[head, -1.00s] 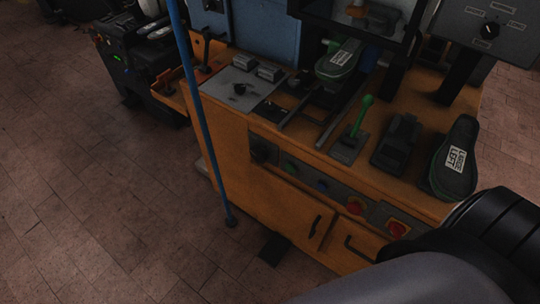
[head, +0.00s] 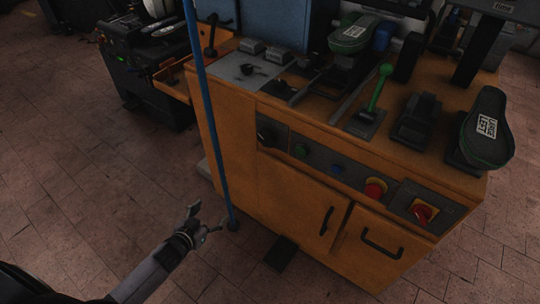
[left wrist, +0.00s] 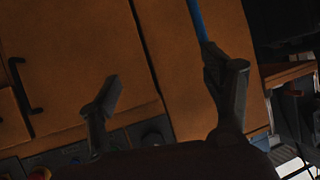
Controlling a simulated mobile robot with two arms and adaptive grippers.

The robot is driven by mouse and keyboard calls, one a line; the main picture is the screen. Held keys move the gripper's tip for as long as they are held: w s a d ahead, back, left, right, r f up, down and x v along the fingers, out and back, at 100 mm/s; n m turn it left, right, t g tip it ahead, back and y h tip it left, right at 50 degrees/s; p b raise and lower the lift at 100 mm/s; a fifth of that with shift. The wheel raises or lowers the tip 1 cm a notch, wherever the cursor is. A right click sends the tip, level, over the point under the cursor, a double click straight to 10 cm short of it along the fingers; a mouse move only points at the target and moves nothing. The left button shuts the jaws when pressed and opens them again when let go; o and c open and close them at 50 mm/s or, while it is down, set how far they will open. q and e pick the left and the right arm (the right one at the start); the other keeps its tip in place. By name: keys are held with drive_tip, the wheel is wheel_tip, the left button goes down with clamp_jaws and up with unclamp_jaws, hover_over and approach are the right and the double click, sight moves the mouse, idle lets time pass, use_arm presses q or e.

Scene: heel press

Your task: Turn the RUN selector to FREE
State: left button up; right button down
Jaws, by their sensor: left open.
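A black rotary knob (head: 266,135) sits at the left end of the control strip on the front of the orange cabinet; I take it as the RUN selector, but its lettering cannot be read. It also shows in the left wrist view (left wrist: 152,138), partly dark. My left gripper (head: 206,221) is open and empty, low in front of the cabinet, below and left of the knob and apart from it. In the left wrist view its two spread fingers (left wrist: 168,82) stand before the cabinet front. My right gripper is out of view.
A blue pole (head: 213,130) stands close by my left gripper. Right of the knob are a green button (head: 301,150), a blue button (head: 338,169), a red button (head: 375,189) and a red-yellow switch (head: 423,212). Shoe forms and a green lever (head: 380,88) stand on the cabinet top.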

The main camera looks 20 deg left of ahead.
use_arm(q)
drive_tip(key=w+d+r+m+t+h+b, duration=0.1)
drive_tip(key=w+d+r+t+h+b, duration=0.3)
drive_tip(key=r, duration=0.5)
drive_tip(key=m+h+b, duration=0.1)
drive_tip(key=m, duration=0.1)
approach(265, 138)
drive_tip(key=b+x, duration=0.1)
drive_tip(key=x, duration=0.8)
drive_tip(key=shift+w+f, duration=0.1)
drive_tip(key=shift+w, duration=0.1)
drive_tip(key=shift+w+d, duration=0.15)
drive_tip(key=shift+w, duration=0.25)
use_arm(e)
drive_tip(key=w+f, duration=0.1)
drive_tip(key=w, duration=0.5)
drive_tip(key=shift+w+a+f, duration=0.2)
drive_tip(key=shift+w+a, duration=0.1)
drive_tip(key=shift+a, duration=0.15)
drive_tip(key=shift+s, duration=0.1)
use_arm(q)
drive_tip(key=shift+c, duration=0.5)
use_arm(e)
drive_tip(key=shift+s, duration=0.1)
